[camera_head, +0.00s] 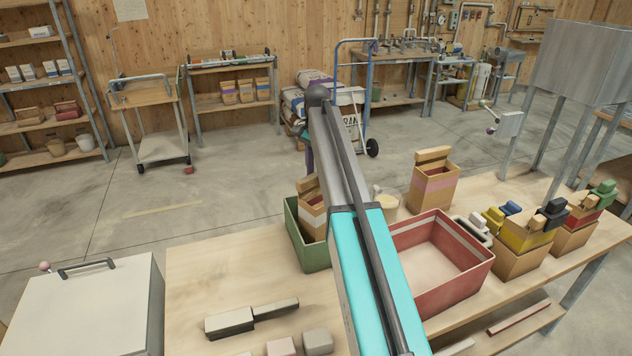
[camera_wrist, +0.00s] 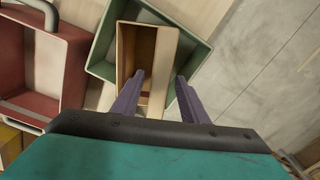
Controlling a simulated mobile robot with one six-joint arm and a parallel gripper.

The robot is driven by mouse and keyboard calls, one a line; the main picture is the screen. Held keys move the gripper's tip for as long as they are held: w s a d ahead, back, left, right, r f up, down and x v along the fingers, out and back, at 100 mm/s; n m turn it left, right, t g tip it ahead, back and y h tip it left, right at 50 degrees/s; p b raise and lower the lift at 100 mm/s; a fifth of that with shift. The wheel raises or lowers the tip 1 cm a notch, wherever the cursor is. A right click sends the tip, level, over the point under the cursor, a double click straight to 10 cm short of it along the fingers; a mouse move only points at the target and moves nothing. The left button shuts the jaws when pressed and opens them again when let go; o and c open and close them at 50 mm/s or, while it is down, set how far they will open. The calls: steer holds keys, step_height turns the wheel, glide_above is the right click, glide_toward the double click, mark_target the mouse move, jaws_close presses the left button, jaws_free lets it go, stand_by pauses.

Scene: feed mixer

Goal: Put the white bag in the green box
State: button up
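A brown paper bag with a pale, whitish band (camera_head: 313,204) stands inside the green box (camera_head: 314,258), partly hidden behind my arm. I take it to be the white bag. In the wrist view the bag (camera_wrist: 129,58) shows from above, open at the top, within the green rim (camera_wrist: 102,70). It is turned slightly against the box walls.
A red box (camera_head: 440,290) stands right of my arm. A bag with a pink band (camera_head: 436,186) stands behind it. A pale block-like tool (camera_head: 230,321) lies in front. The table between it and the green box is clear.

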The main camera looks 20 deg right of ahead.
steer(key=shift+r+b, duration=0.9)
steer(key=shift+r, duration=3.45)
steer(key=shift+f, duration=0.1)
